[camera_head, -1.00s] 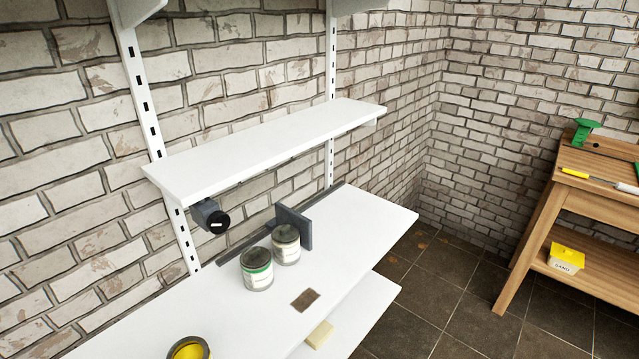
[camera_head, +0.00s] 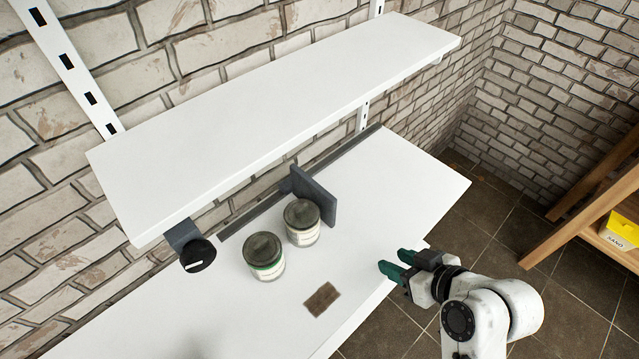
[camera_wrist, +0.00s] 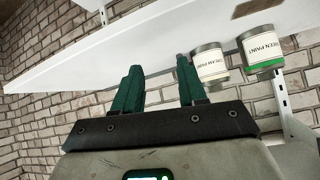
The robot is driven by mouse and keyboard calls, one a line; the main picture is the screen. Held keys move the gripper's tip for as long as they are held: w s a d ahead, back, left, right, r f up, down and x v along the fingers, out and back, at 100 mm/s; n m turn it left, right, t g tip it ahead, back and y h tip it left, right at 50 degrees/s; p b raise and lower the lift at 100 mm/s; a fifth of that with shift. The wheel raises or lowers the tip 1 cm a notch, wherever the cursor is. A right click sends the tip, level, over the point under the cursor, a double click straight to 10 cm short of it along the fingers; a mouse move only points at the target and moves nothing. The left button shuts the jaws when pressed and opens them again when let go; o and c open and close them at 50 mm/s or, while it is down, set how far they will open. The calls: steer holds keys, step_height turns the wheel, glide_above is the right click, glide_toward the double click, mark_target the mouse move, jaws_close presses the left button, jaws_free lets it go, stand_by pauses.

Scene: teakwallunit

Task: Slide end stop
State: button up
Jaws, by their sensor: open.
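The end stop (camera_head: 316,200) is a dark grey upright plate on the lower white shelf. It sits on a dark rail (camera_head: 300,183) along the shelf's back edge, just right of two paint tins. My gripper (camera_head: 388,271) has green fingers and is open and empty. It is at the shelf's front edge, in front and to the right of the end stop, apart from it. In the wrist view my gripper (camera_wrist: 160,85) points toward the shelf from a low angle, with the tins on the right. The end stop cannot be made out there.
The cream paint tin (camera_head: 302,223) stands close beside the end stop; the green paint tin (camera_head: 264,256) is left of it. A brown patch (camera_head: 322,298) lies near the front. The upper shelf (camera_head: 280,110) overhangs the back. The lower shelf (camera_head: 400,190) is clear right of the end stop.

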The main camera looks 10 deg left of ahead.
mark_target(322, 189)
steer(key=w+a+r+n+t+y, duration=0.1)
steer(key=w+a+r+n+y, duration=0.25)
steer(key=w+a+r, duration=0.4)
steer(key=shift+m, duration=0.35)
steer(key=x, duration=0.2)
steer(key=a+p+x, duration=0.1)
steer(key=x, duration=0.2)
steer(key=s+x, duration=0.1)
steer(key=x, duration=0.2)
steer(key=shift+w+a+r, duration=0.1)
steer(key=shift+a+r, duration=0.2)
steer(key=shift+r, duration=0.05)
steer(key=shift+w+a+f+p, duration=0.3)
steer(key=shift+w+a, duration=0.05)
steer(key=shift+a, duration=0.1)
steer(key=shift+c, duration=0.2)
jaws_close()
